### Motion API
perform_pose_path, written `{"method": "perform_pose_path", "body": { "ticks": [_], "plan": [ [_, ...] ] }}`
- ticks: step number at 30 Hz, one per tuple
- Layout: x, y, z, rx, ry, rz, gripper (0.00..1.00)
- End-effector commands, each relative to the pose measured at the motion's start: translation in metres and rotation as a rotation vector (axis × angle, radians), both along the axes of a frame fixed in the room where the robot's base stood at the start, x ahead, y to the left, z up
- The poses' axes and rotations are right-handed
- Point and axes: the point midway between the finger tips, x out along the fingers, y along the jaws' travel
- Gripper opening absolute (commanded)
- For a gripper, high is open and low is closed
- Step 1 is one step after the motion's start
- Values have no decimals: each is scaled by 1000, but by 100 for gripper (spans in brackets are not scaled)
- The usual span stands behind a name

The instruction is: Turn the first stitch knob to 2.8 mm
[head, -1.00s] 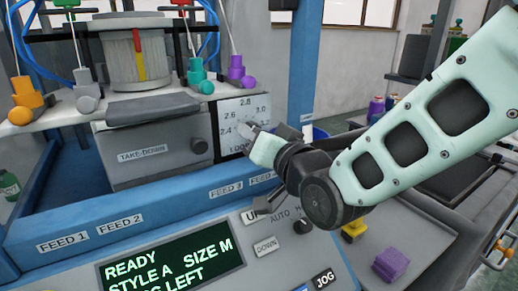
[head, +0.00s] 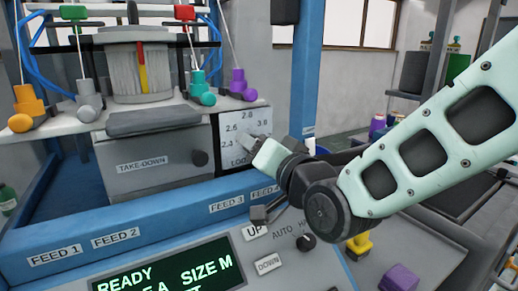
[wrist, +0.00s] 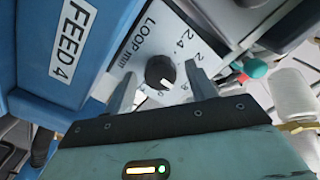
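The stitch knob (wrist: 158,69) is dark and round, with a white mark on its edge, on a white dial plate. The plate (wrist: 138,48) reads LOOP mm and 2.4; its other numbers are partly covered. In the wrist view my gripper (wrist: 165,78) is open, its two fingers apart on either side of the knob. No contact can be seen. The white mark lies toward my gripper; which number it meets is unclear. In the head view my gripper (head: 248,140) is in front of the dial plate (head: 226,121) and hides the knob.
A grey take-down box (head: 150,165) stands left of the dial. Yarn feeders, including a purple one (head: 237,82), sit on the shelf above. A blue rail (head: 180,212) runs below. A panel with a screen (head: 170,270) and a black control knob (head: 306,242) lies in front.

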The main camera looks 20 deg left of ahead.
Motion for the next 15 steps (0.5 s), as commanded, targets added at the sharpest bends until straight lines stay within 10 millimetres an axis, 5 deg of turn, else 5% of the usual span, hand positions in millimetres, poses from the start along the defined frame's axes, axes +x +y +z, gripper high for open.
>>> {"method": "perform_pose_path", "body": {
  "ticks": [9,15],
  "plan": [
    [-3,-3,0,1,-1,0,55],
    [-21,-25,-2,0,-3,1,55]
  ]
}}
